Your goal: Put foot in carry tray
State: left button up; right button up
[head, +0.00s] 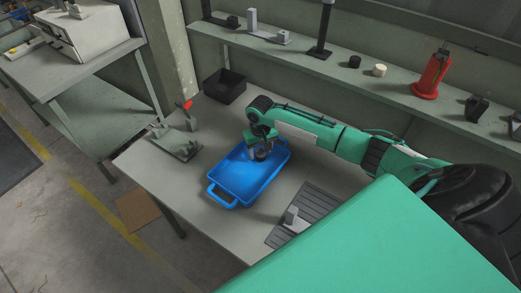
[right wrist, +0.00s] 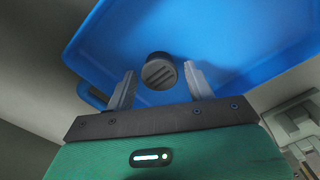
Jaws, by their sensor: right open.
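The blue carry tray (head: 232,186) lies on the workbench. It also fills much of the right wrist view (right wrist: 225,35). A dark round foot with a ribbed face (right wrist: 160,73) shows against the tray's blue inside, between my right gripper's two fingers, with gaps on both sides. In the head view the foot (head: 261,155) is a small dark shape below the fingers, partly hidden. Whether it rests on the tray floor is hard to tell. My right gripper (head: 262,146) is open, low over the tray's far part. My left gripper is not in view.
A black bin (head: 224,86) stands behind the tray. A fixture with a red handle (head: 182,135) is left of it. A ribbed grey mat (head: 312,212) with a grey part is at right. The shelf behind holds a black puck (head: 354,62), a tan puck (head: 379,70) and a red tool (head: 432,75).

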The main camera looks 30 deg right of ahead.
aim_at(260, 152)
notch_tip(260, 152, up, 12)
jog(key=b, duration=0.1)
jog(key=shift+r+b, duration=0.15)
jog(key=shift+b, duration=0.2)
dwell(0.4)
